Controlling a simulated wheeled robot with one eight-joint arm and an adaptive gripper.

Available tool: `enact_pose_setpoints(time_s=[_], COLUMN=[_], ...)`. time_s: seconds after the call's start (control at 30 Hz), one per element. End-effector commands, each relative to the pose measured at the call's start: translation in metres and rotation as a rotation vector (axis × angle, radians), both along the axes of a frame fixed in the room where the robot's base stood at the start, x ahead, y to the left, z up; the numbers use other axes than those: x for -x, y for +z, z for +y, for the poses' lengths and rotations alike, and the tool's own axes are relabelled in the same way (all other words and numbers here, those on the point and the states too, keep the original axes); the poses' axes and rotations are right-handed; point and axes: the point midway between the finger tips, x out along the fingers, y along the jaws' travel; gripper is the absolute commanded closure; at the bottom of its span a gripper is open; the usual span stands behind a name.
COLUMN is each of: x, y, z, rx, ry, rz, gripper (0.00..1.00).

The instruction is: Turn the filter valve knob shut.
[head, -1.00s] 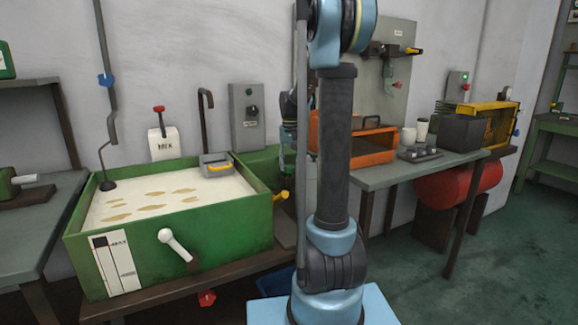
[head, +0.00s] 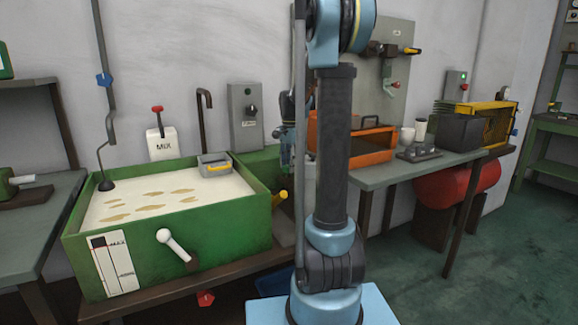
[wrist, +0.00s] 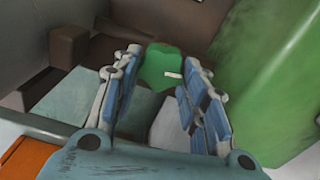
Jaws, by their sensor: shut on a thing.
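In the wrist view, a green knob (wrist: 160,64) with a short white mark on its right side sits between the tips of my gripper (wrist: 164,58). The blue-padded fingers stand on either side of the knob, and my gripper is shut on it. In the head view my wrist (head: 287,130) hangs behind my arm's dark column, by the right end of the green tank. The knob and fingertips cannot be made out there. The knob's turn angle is hard to judge.
A large green rounded body (wrist: 268,85) stands close to the right of my fingers in the wrist view. In the head view, a green tank (head: 215,235) of pale liquid is at left. An orange open frame (head: 370,158) stands on the bench at right.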

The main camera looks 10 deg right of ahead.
Motion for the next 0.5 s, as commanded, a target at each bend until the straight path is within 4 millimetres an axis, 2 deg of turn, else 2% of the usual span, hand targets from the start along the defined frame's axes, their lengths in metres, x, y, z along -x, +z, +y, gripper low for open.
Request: enact_pose_setpoints(time_s=[0.2,0.5], x=[0.0003,0.0005], y=[0.0,0.0001], z=[0.0004,0.0003], rx=[-0.001,-0.002], ry=[-0.123,-0.205], rz=[0.0,-0.001], gripper=[0.84,0.84])
